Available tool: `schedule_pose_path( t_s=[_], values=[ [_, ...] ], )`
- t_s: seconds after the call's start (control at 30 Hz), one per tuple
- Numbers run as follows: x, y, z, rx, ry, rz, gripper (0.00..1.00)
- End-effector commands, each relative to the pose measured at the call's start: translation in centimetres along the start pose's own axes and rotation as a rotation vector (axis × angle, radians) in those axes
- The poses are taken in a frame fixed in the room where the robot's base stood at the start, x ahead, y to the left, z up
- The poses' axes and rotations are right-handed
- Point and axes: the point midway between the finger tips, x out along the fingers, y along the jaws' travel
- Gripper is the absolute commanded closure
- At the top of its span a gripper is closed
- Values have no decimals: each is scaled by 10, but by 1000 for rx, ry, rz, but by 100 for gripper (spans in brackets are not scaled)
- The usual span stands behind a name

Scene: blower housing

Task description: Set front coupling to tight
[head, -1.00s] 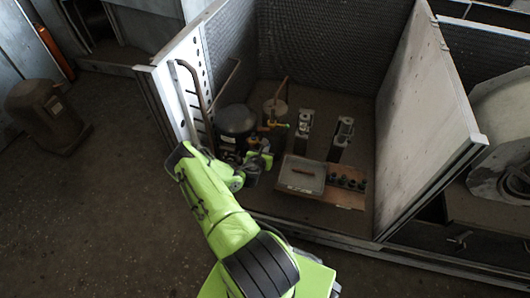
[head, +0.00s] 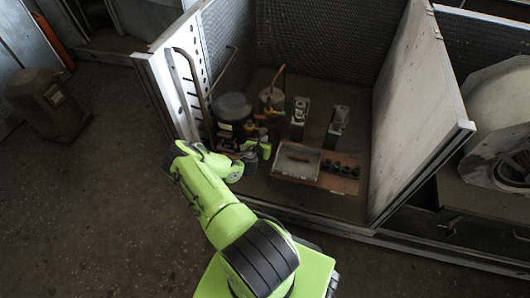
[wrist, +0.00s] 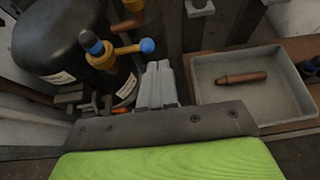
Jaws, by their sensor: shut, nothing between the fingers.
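My gripper (head: 262,152) is shut and empty, low in front of the black tank (head: 232,107). In the wrist view its grey fingers (wrist: 158,84) are together, pointing to the space between the black tank (wrist: 62,42) and the tray. A yellow fitting (wrist: 126,50) with blue ends and an orange part stands beside the tank, just beyond the fingertips to the left, with no clear contact. Yellow fittings also show at the tanks in the head view (head: 250,127). I cannot tell which part is the front coupling or how tight it is.
A grey tray (wrist: 236,101) holding a copper-coloured rod (wrist: 242,78) lies right of my gripper, on a brown board with several dark sockets (head: 341,168). Two metal blocks (head: 299,112) (head: 337,122) stand behind. Housing walls (head: 418,110) enclose the sides; floor in front is clear.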

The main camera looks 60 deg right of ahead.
Motion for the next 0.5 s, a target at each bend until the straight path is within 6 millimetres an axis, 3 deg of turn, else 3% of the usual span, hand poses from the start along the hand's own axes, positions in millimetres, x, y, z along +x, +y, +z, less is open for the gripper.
schedule_pose_path(
  t_s=[0.03,0.5],
  values=[
    [-6,6,2,-2,0,2,100],
    [-95,-13,2,-3,1,-1,100]
  ],
)
